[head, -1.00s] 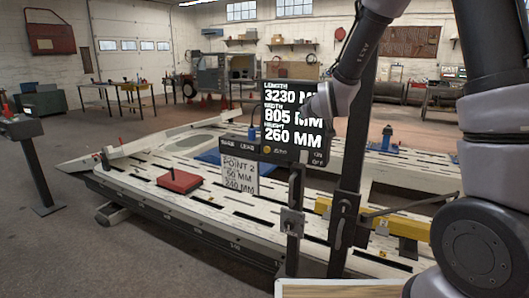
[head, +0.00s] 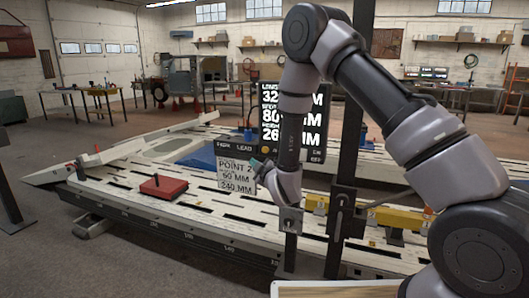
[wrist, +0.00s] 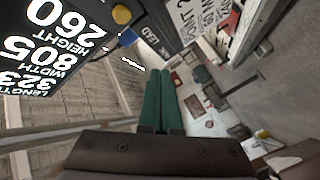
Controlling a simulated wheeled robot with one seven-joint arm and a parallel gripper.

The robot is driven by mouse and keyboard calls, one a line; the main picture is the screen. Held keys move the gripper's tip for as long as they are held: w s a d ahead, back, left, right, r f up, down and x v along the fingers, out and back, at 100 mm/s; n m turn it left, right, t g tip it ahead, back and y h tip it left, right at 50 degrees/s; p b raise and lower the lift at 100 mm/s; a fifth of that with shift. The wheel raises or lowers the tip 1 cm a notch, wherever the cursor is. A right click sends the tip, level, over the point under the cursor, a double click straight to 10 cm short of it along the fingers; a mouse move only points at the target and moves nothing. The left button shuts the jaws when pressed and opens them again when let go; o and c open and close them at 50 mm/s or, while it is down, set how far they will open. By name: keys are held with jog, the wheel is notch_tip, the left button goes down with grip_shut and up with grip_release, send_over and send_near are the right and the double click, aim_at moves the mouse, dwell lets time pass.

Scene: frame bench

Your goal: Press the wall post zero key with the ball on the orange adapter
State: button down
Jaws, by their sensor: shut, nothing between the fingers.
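My gripper (head: 256,163) is in front of the dark control panel (head: 227,148) under the large display (head: 268,110) in the head view. Its two green fingers (wrist: 162,78) are shut together and empty in the wrist view, with their tips near the panel. A yellow round part (wrist: 121,14) and a blue one (wrist: 128,37) sit beside the LEAD lettering; I cannot tell their exact function. The lettering left of LEAD is too small to read surely. I see no ball on an orange adapter. A small orange thing (head: 428,213) shows behind my arm, too small to identify.
A white card (head: 236,174) reading POINT 2 hangs below the panel. A dark upright post (head: 347,150) stands close to my arm. A yellow beam (head: 380,222) crosses the slotted bench (head: 130,205), where a red block (head: 163,187) lies.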

jog(key=shift+w, duration=0.1)
send_near(262, 151)
jog(key=shift+s+a+x, duration=0.1)
jog(key=shift+a+x, duration=0.1)
jog(key=shift+x, duration=0.7)
jog(key=shift+s+a+x, duration=0.1)
jog(key=shift+a+x, duration=0.1)
jog(key=shift+x, duration=0.7)
jog(key=shift+s+a+x, duration=0.1)
jog(key=shift+a+x, duration=0.05)
jog(key=shift+x, duration=0.75)
jog(key=shift+w+d, duration=0.15)
jog(key=shift+w, duration=0.2)
jog(key=shift+w+d+r, duration=0.1)
jog(key=shift+w+d, duration=0.05)
jog(key=shift+w, duration=0.35)
dwell(0.7)
jog(key=shift+s+a, duration=0.3)
jog(key=shift+s, duration=0.6)
jog(key=shift+s+a, duration=0.3)
jog(key=shift+s, duration=0.5)
jog(key=shift+s+a, duration=0.3)
jog(key=shift+s, duration=0.45)
jog(key=shift+s+a, duration=0.25)
jog(key=shift+s, duration=0.55)
